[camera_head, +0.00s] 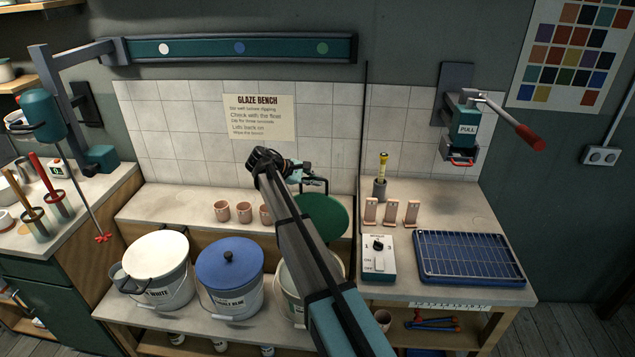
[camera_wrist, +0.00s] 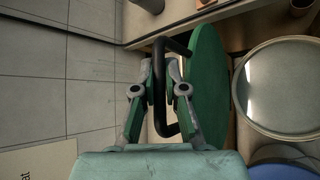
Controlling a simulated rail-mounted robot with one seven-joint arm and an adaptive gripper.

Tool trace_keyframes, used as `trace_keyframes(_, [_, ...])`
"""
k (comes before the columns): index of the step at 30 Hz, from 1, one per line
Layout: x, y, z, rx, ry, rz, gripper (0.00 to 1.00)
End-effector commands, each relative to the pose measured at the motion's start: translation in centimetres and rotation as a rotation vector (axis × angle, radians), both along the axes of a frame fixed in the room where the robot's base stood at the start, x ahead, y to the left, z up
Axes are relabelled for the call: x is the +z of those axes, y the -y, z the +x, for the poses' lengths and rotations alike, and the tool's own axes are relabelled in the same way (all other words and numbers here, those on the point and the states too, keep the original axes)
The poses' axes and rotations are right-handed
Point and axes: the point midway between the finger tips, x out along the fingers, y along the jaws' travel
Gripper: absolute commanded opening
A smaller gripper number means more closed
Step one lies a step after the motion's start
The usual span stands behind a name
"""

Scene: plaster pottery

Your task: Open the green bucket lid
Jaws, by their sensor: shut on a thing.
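The green lid (camera_head: 325,222) is off its bucket (camera_head: 292,297) and raised behind it, near the tiled wall. In the wrist view the lid (camera_wrist: 208,75) is seen tilted nearly edge-on, with its black handle (camera_wrist: 183,130) between my fingers. My gripper (camera_head: 308,176) is shut on this handle; in the wrist view the gripper (camera_wrist: 165,68) has its fingers around the bar. The bucket's round mouth (camera_wrist: 285,90) is open and shows a pale grey-green inside. My arm covers part of the bucket and lid in the head view.
A white-lidded bucket (camera_head: 157,262) and a blue-lidded bucket (camera_head: 229,270) stand to the left on the low shelf. Small clay cups (camera_head: 222,211) stand on the ledge behind. A switch box (camera_head: 378,258) and a blue rack (camera_head: 468,257) are on the right bench.

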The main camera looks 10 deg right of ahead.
Motion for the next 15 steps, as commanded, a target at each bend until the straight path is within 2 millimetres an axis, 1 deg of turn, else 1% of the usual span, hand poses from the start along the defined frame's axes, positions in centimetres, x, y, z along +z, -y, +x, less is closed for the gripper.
trace_keyframes(7, [0.03, 0.02, -0.05, 0.000, -0.001, -0.002, 0.00])
trace_keyframes(8, [0.03, 0.02, -0.05, 0.000, -0.001, -0.002, 0.18])
trace_keyframes(9, [0.03, 0.02, -0.05, 0.000, -0.001, -0.002, 0.32])
trace_keyframes(10, [0.03, 0.01, -0.04, 0.000, -0.001, -0.002, 0.37])
trace_keyframes(15, [0.01, 0.00, -0.05, -0.001, 0.000, -0.001, 0.37])
